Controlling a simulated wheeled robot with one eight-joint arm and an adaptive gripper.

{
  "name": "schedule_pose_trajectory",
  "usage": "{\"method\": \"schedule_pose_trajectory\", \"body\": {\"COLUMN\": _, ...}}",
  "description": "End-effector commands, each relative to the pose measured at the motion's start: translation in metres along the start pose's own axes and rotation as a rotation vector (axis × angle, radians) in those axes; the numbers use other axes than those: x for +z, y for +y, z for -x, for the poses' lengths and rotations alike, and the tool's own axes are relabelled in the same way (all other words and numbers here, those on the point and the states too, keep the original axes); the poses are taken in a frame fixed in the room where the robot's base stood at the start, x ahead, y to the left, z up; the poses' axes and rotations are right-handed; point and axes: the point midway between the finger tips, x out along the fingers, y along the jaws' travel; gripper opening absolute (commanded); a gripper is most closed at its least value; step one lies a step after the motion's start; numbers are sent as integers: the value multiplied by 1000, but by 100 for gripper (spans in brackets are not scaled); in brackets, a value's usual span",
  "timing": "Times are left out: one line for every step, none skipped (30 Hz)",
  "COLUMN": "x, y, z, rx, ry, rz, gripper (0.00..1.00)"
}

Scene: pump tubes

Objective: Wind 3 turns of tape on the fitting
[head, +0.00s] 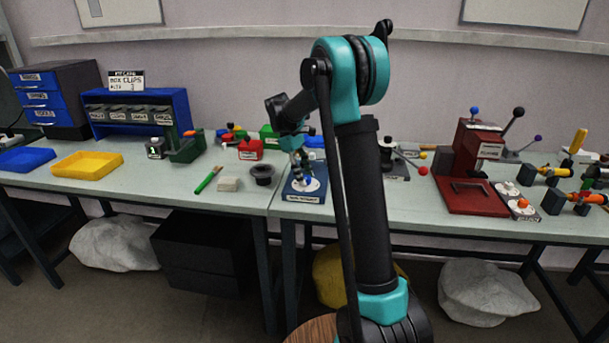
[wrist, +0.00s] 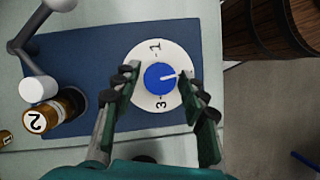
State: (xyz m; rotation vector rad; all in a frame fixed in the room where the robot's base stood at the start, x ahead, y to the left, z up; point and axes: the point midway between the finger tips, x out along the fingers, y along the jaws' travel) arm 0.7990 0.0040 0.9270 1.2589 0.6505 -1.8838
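A blue knob (wrist: 161,78) with a white pointer line sits on a round white dial (wrist: 153,46) marked with numbers; 1 and 3 can be read. The dial is on a dark blue base plate (wrist: 95,50), which also shows in the head view (head: 303,196) near the table's front edge. My gripper (wrist: 160,72) is open, pointing down over the dial, one finger on each side of the knob with a narrow gap. In the head view my gripper (head: 302,163) is over this plate. An amber cylinder (wrist: 65,104) has an end marked 2; whether it is the fitting is unclear.
A grey jointed arm with a white end (wrist: 38,88) stands beside the amber cylinder. A green marker (head: 208,180), a pale block (head: 228,184) and a black ring-shaped part (head: 263,175) lie left of the plate. A red press (head: 470,165) stands at right.

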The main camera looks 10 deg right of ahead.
Motion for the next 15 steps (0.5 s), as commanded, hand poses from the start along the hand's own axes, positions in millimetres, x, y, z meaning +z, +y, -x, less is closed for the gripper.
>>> {"method": "schedule_pose_trajectory", "body": {"x": 0, "y": 0, "z": 0, "rx": 0, "ry": 0, "rz": 0, "gripper": 42}}
{"method": "schedule_pose_trajectory", "body": {"x": 0, "y": 0, "z": 0, "rx": 0, "ry": 0, "rz": 1, "gripper": 42}}
{"method": "schedule_pose_trajectory", "body": {"x": 0, "y": 0, "z": 0, "rx": 0, "ry": 0, "rz": 1, "gripper": 42}}
{"method": "schedule_pose_trajectory", "body": {"x": 0, "y": 0, "z": 0, "rx": 0, "ry": 0, "rz": 1, "gripper": 42}}
{"method": "schedule_pose_trajectory", "body": {"x": 0, "y": 0, "z": 0, "rx": 0, "ry": 0, "rz": 1, "gripper": 42}}
{"method": "schedule_pose_trajectory", "body": {"x": 0, "y": 0, "z": 0, "rx": 0, "ry": 0, "rz": 1, "gripper": 42}}
{"method": "schedule_pose_trajectory", "body": {"x": 0, "y": 0, "z": 0, "rx": 0, "ry": 0, "rz": 1, "gripper": 42}}
{"method": "schedule_pose_trajectory", "body": {"x": 0, "y": 0, "z": 0, "rx": 1, "ry": 0, "rz": 3, "gripper": 42}}
{"method": "schedule_pose_trajectory", "body": {"x": 0, "y": -1, "z": 0, "rx": 5, "ry": 0, "rz": 13, "gripper": 42}}
{"method": "schedule_pose_trajectory", "body": {"x": 0, "y": -1, "z": 0, "rx": 12, "ry": 1, "rz": 30, "gripper": 42}}
{"method": "schedule_pose_trajectory", "body": {"x": 0, "y": -2, "z": 0, "rx": 22, "ry": 1, "rz": 53, "gripper": 42}}
{"method": "schedule_pose_trajectory", "body": {"x": 0, "y": -2, "z": 0, "rx": 38, "ry": 1, "rz": 95, "gripper": 42}}
{"method": "schedule_pose_trajectory", "body": {"x": 0, "y": -2, "z": 0, "rx": 54, "ry": 1, "rz": 129, "gripper": 42}}
{"method": "schedule_pose_trajectory", "body": {"x": 0, "y": -3, "z": 0, "rx": 67, "ry": 0, "rz": 162, "gripper": 42}}
{"method": "schedule_pose_trajectory", "body": {"x": 0, "y": -3, "z": 0, "rx": 84, "ry": 0, "rz": 204, "gripper": 42}}
